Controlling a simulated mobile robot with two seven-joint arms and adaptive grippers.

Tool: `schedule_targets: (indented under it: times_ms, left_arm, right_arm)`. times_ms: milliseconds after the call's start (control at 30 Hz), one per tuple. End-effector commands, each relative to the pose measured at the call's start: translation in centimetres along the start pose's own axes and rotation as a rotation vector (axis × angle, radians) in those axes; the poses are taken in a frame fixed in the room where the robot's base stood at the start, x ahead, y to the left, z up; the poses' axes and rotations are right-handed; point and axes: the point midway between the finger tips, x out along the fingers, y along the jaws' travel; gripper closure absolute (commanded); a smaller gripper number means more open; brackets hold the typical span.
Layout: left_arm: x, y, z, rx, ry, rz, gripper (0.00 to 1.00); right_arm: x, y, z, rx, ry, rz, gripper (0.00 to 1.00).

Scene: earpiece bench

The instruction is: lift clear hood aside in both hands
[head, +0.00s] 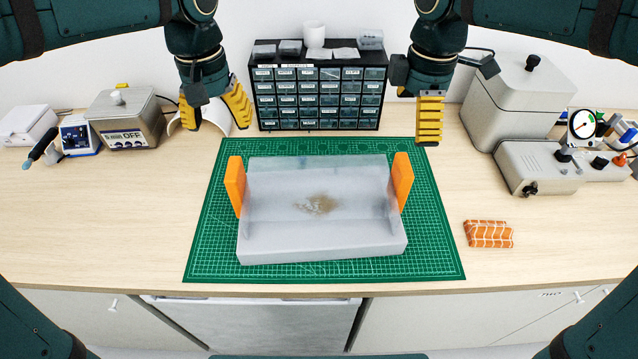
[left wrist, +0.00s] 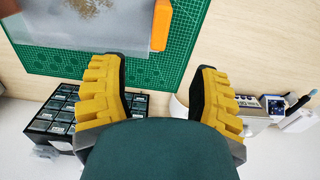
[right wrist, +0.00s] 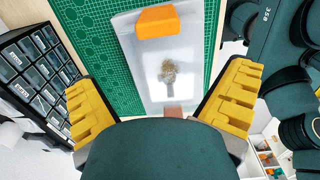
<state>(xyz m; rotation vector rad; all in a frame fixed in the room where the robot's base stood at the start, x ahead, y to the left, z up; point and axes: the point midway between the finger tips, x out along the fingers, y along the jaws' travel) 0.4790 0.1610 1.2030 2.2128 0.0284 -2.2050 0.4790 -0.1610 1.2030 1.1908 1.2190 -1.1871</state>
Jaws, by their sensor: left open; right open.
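The clear hood (head: 318,170) is a frosted see-through box on the green mat, with a brownish patch showing in its middle. It has an upright orange handle at its left end (head: 236,185) and another at its right end (head: 402,181). My left gripper (head: 217,112) is open and empty, above and behind the left handle. In the left wrist view the left handle (left wrist: 161,25) lies beyond the fingers. My right gripper (head: 429,120) is open and empty, above and behind the right handle. In the right wrist view an orange handle (right wrist: 158,22) lies ahead between the fingers.
The green cutting mat (head: 210,255) lies under the hood. A black drawer cabinet (head: 318,98) stands behind it. A patterned orange bundle (head: 488,234) lies to the right. Bench devices, including a grey box (head: 520,95), stand at both back corners. The wood at front left is clear.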

Motion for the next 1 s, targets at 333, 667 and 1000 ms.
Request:
schedule_targets:
  times_ms: [333, 667, 1000]
  left_arm:
    - [0.1, 0.0, 0.0, 0.000, -0.002, 0.000, 0.38]
    - [4.2, 0.0, 0.0, 0.000, -0.007, -0.001, 0.38]
    - [10.2, 0.0, 0.0, 0.000, -0.006, -0.001, 0.38]
  right_arm:
    - [0.1, 0.0, 0.0, 0.001, 0.000, -0.001, 0.00]
    - [4.1, 0.0, 0.1, 0.002, -0.001, -0.005, 0.00]
    - [10.2, 0.0, 0.0, 0.001, 0.000, -0.006, 0.00]
